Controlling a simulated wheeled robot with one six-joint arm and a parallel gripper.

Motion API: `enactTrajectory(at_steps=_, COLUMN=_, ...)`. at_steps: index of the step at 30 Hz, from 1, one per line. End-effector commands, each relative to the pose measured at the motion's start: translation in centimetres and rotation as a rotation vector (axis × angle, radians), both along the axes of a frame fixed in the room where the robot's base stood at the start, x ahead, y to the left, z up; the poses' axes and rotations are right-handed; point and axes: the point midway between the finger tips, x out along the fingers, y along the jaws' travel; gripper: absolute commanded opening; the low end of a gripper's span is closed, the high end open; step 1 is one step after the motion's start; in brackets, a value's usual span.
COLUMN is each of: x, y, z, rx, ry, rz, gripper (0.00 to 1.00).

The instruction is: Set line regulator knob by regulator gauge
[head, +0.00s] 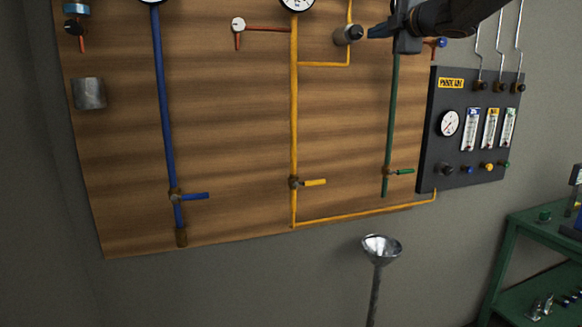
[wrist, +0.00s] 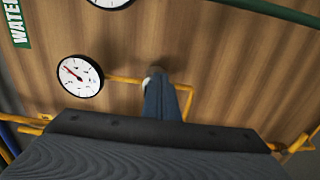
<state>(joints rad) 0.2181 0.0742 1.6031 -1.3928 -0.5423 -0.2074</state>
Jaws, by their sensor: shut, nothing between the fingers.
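The line regulator knob (head: 346,35) is a grey round knob with a dark face, on a loop of yellow pipe on the wooden board. My gripper (head: 374,32) is just right of it, with its blue fingers shut and empty. I cannot tell whether the fingertips touch the knob. In the wrist view the shut fingers (wrist: 160,92) point at the knob and hide most of it. A white gauge (head: 297,3) tops the yellow pipe, cut off by the frame's top edge. A white gauge with a red needle (wrist: 80,76) shows left of the fingers; its numbers are unreadable.
A blue pipe (head: 160,100) and a green pipe (head: 391,120) with valve handles run down the board. A black panel (head: 437,160) stands right. A steel funnel (head: 381,247) stands below. A green shelf (head: 530,226) is at lower right.

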Motion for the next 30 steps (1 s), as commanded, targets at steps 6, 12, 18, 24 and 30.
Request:
enactTrajectory(at_steps=6, x=1.3, y=0.5, z=0.1, rx=0.000, ry=0.000, rz=0.000, gripper=0.00)
enactTrajectory(at_steps=12, x=1.5, y=0.5, z=0.1, rx=0.000, ry=0.000, rz=-0.001, gripper=0.00)
enactTrajectory(at_steps=18, x=1.5, y=0.5, z=0.0, rx=0.000, ry=0.000, rz=-0.001, gripper=0.00)
enactTrajectory(at_steps=24, x=1.5, y=0.6, z=0.1, rx=0.000, ry=0.000, rz=-0.001, gripper=0.00)
enactTrajectory(at_steps=30, x=1.4, y=0.8, z=0.1, rx=0.000, ry=0.000, rz=0.000, gripper=0.00)
